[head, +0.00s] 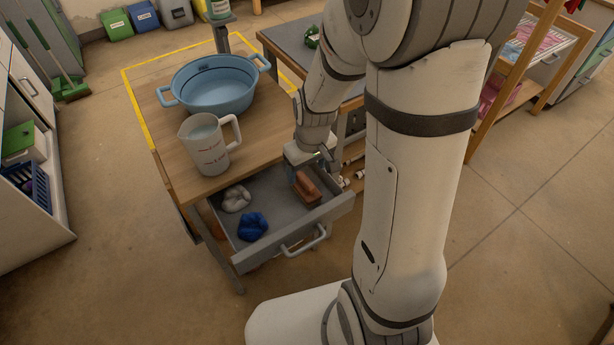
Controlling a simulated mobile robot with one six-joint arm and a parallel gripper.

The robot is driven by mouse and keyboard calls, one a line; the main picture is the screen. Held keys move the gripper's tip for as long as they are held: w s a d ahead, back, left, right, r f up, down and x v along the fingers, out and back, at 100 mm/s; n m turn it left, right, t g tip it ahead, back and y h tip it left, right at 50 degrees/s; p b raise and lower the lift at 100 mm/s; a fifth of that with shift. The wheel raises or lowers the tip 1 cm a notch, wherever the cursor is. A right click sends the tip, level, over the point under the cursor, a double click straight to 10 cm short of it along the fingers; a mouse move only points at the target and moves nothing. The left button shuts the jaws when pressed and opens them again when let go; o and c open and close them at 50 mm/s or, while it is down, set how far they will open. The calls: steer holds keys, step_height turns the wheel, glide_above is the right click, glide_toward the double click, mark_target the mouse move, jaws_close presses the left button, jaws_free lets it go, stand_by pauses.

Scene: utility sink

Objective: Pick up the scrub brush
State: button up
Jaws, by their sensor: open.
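The scrub brush (307,190), a reddish-brown block, lies in the right part of the open grey drawer (275,222) under the wooden tabletop. My gripper (314,172) is open and points down over the far end of the brush. One finger shows to the right of that end; the other is hard to make out. I cannot tell whether the fingers touch the brush. My gripper and wrist hide part of the drawer's back right.
A crumpled grey cloth (236,198) and a blue cloth (252,226) lie left of the brush in the drawer. A white measuring jug (205,148) and a blue basin (212,92) stand on the wooden tabletop (150,120) above. The drawer handle (305,243) sticks out in front.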

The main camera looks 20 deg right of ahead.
mark_target(305, 179)
steer(key=f, duration=0.4)
steer(key=w+f, duration=0.1)
steer(key=f, duration=0.2)
steer(key=shift+w+a+f+b, duration=0.1)
steer(key=shift+a+b, duration=0.1)
steer(key=shift+b, duration=0.2)
steer(key=shift+c, duration=0.3)
steer(key=c, duration=1)
